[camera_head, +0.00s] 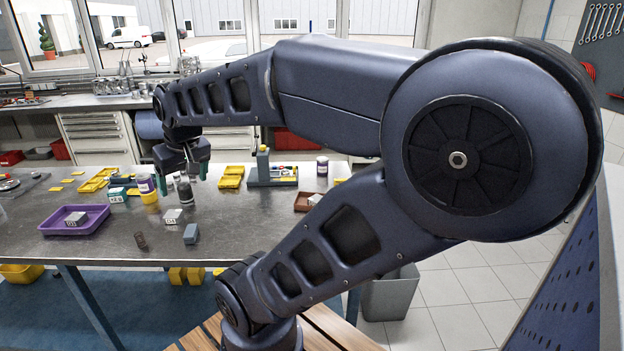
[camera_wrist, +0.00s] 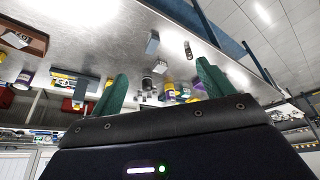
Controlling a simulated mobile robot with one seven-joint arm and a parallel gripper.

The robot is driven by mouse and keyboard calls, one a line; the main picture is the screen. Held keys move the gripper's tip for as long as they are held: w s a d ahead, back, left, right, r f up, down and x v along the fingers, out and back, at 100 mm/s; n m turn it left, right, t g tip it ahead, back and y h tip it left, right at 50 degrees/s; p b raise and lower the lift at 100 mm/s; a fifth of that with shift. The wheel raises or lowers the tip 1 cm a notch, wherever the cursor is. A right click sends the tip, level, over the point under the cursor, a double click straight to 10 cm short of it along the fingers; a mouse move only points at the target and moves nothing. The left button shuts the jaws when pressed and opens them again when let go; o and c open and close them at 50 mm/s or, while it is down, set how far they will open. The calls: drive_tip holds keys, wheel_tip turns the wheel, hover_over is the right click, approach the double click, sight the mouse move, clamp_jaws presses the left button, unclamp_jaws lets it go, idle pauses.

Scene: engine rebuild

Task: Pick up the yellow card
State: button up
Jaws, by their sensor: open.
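Several small flat yellow pieces lie on the metal workbench (camera_head: 110,240) at its left; one of these possible yellow cards (camera_head: 56,189) is near the purple tray. I cannot tell for sure which piece is the card. My gripper (camera_head: 183,178) is open and empty above the middle of the bench, to the right of the yellow pieces and over bottles and jars. In the wrist view its two green fingers (camera_wrist: 162,76) are spread with nothing between them. That view is tilted and looks along the bench, and no card is clear in it.
A purple tray (camera_head: 95,222) holding a grey block stands front left. A purple-and-yellow jar (camera_head: 147,190), a dark bottle (camera_head: 185,192) and a blue-grey block (camera_head: 191,234) stand near my gripper. Yellow trays (camera_head: 231,182) and a grey holder (camera_head: 284,181) are to the right.

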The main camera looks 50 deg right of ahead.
drive_tip(key=w+d+m+h, duration=0.2)
drive_tip(key=w+d+m, duration=0.1)
drive_tip(key=w+d, duration=1)
drive_tip(key=w+d+f+m+g, duration=0.1)
drive_tip(key=d+f, duration=0.1)
drive_tip(key=d, duration=0.7)
drive_tip(key=w+d+f+m, duration=0.1)
drive_tip(key=w+d+f, duration=0.15)
drive_tip(key=d, duration=0.65)
drive_tip(key=s+d+f+m, duration=0.1)
drive_tip(key=s+d+f, duration=0.4)
drive_tip(key=d, duration=0.6)
drive_tip(key=s+d+f+m+h, duration=0.15)
drive_tip(key=s+d+f, duration=0.35)
drive_tip(key=d, duration=0.6)
drive_tip(key=s+d+f+m, duration=0.2)
drive_tip(key=s+d+f, duration=0.3)
drive_tip(key=d, duration=0.6)
drive_tip(key=shift+n, duration=0.25)
drive_tip(key=shift+s+x, duration=0.2)
drive_tip(key=shift+x, duration=2.4)
drive_tip(key=shift+s+x, duration=0.15)
drive_tip(key=shift+x, duration=2.4)
drive_tip(key=shift+a+f, duration=0.15)
drive_tip(key=shift+c, duration=0.4)
drive_tip(key=c, duration=1)
